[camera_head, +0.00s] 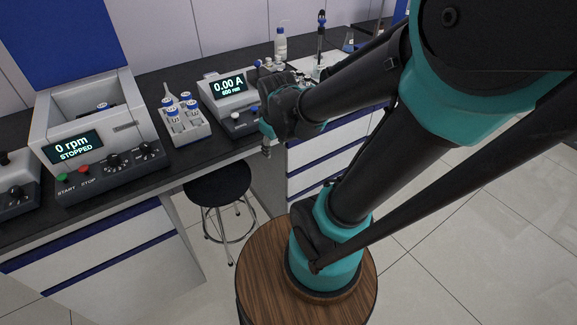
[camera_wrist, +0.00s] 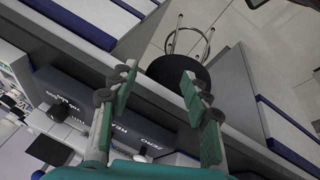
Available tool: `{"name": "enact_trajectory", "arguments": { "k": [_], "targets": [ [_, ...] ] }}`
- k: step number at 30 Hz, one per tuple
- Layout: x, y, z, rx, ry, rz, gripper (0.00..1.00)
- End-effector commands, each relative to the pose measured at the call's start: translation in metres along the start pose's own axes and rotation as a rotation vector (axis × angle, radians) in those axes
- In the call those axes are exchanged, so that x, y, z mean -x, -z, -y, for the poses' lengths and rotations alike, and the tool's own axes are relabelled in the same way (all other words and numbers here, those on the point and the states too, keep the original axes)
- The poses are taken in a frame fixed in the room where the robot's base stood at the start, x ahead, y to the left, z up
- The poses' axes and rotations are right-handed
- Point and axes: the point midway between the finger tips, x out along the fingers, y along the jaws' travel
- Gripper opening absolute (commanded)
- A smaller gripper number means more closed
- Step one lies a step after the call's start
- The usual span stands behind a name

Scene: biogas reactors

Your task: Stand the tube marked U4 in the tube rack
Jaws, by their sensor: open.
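The tube rack (camera_head: 188,133) is white and stands on the counter between two instruments. It holds several upright tubes with blue caps; their labels are too small to read surely. Something blue and white, perhaps a tube cap, shows inside the open centrifuge (camera_head: 136,124). I cannot tell which tube is marked U4. My gripper (camera_head: 266,150) is at the counter's front edge, right of the rack and in front of the photometer. In the wrist view my gripper (camera_wrist: 158,88) is open, with nothing between its green-padded fingers.
The photometer (camera_head: 229,86) reads 0.00 A and its knobs and panel lie close below my gripper. The centrifuge display reads 0 rpm, STOPPED. A black stool (camera_head: 219,184) stands before the counter. A bottle (camera_head: 281,45) and a pipette (camera_head: 320,35) stand at the back.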

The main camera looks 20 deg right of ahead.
Motion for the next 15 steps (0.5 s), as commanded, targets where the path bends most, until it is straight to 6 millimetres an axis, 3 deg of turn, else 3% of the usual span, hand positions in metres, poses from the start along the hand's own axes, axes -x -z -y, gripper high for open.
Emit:
{"name": "enact_trajectory", "arguments": {
  "k": [1, 3, 6, 15],
  "targets": [
    [-0.006, -0.022, 0.003, -0.143, 0.006, -0.003, 0.47],
    [-0.012, -0.044, 0.008, -0.314, 0.015, -0.009, 0.47],
    [-0.017, -0.064, 0.015, -0.484, 0.025, -0.014, 0.47],
    [-0.020, -0.075, 0.019, -0.595, 0.032, -0.018, 0.47]
  ]
}}
